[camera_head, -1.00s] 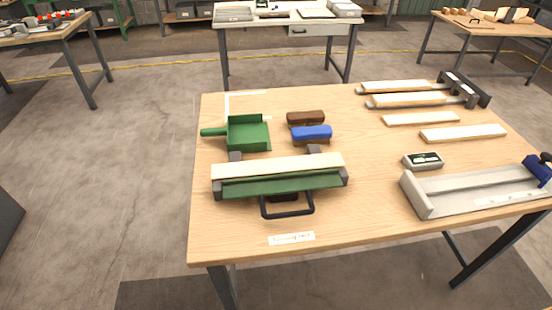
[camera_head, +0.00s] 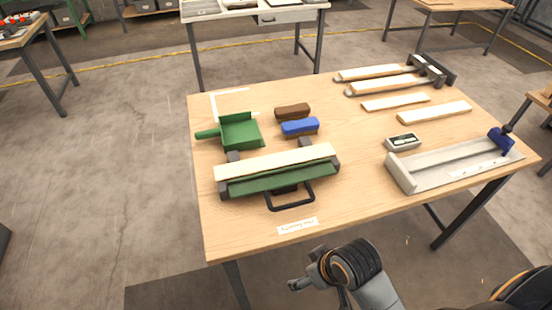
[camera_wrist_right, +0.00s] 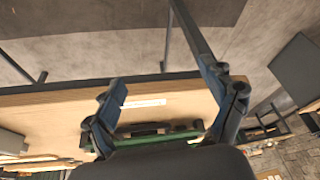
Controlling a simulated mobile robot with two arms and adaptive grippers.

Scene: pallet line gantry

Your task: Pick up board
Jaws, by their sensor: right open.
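Several pale wooden boards are on the table. One board (camera_head: 275,162) lies across the green-topped fixture (camera_head: 285,180) with a black handle. Two loose boards lie flat at the right, one shorter (camera_head: 396,102) and one longer (camera_head: 435,112). Two more boards (camera_head: 385,86) rest on a dark rack at the back right. My right gripper (camera_head: 305,281) is in front of the table's near edge, apart from every board. In the right wrist view its fingers (camera_wrist_right: 165,105) are spread and empty, with the table label and green fixture beyond. My left gripper is not in view.
A green dustpan (camera_head: 241,132), a brown brush (camera_head: 293,112) and a blue block (camera_head: 300,127) stand behind the fixture. A grey tray-like jig (camera_head: 450,172) and a small grey box (camera_head: 403,142) are at the right. The table's front right-centre is clear.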

